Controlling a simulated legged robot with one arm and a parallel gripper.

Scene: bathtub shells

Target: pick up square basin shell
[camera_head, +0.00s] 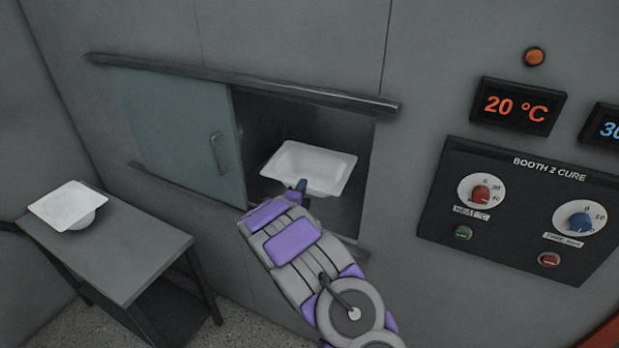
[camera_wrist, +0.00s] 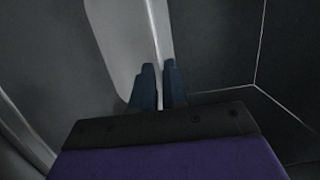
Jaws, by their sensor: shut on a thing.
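The square basin shell (camera_head: 312,163) is white with a wide flat rim and shows in the opening of the wall booth. My gripper (camera_head: 301,185) is at its near rim. In the wrist view, the dark blue fingers of my gripper (camera_wrist: 159,83) are closed on the pale rim of the shell (camera_wrist: 120,45). The arm hides part of the shell's near side in the head view. I cannot tell whether the shell touches the booth floor.
A second white basin shell (camera_head: 68,206) sits on a grey table (camera_head: 125,262) at the left. The booth's sliding glass door (camera_head: 175,130) is slid left, under a rail (camera_head: 250,83). A control panel (camera_head: 525,212) with knobs is on the right wall. The booth opening's edges are close to the shell.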

